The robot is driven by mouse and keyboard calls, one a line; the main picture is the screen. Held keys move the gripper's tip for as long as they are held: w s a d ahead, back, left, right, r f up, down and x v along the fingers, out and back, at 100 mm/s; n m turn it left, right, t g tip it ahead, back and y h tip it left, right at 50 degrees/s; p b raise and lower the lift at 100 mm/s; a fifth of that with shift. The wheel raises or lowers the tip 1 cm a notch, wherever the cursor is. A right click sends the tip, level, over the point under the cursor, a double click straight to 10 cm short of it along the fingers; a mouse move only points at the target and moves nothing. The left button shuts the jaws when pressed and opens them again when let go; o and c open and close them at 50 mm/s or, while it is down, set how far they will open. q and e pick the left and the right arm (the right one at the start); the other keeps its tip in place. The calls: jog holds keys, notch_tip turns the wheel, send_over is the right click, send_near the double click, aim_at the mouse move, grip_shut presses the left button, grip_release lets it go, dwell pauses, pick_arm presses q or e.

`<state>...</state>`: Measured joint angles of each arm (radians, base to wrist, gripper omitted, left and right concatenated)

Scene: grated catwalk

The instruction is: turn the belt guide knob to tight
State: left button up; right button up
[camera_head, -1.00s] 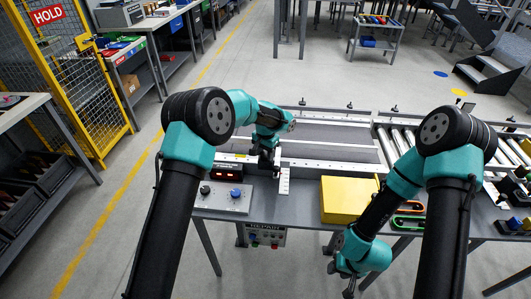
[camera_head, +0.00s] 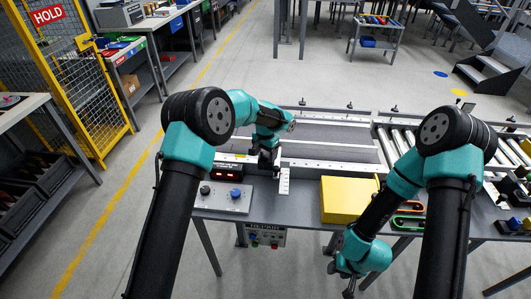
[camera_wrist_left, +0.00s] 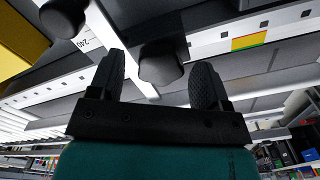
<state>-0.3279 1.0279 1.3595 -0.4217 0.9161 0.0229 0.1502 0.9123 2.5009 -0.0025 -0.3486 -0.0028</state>
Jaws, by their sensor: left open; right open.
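A dark, rounded knob (camera_wrist_left: 161,64) shows in the left wrist view between the two fingers of my left gripper (camera_wrist_left: 165,85). The fingers are open, with a gap visible on each side of the knob. A second dark knob (camera_wrist_left: 62,17) is at that view's upper left. In the head view my left gripper (camera_head: 268,165) is at the near edge of the conveyor belt (camera_head: 330,150), where it hides the knob. A white scale strip (camera_head: 284,181) lies just right of it. My right gripper (camera_head: 348,291) is low in front of the table, away from the belt, open.
A panel with a black knob (camera_head: 205,189) and a blue knob (camera_head: 236,193) is left of the scale strip, below a red-lit display (camera_head: 227,173). A yellow box (camera_head: 345,202) stands to the right. Rollers (camera_head: 398,145) adjoin the belt's right end.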

aim_at(265, 154)
pick_arm(q)
notch_tip(265, 154, up, 18)
jog(key=shift+f, duration=0.25)
dwell(0.4)
jog(key=shift+f, duration=0.1)
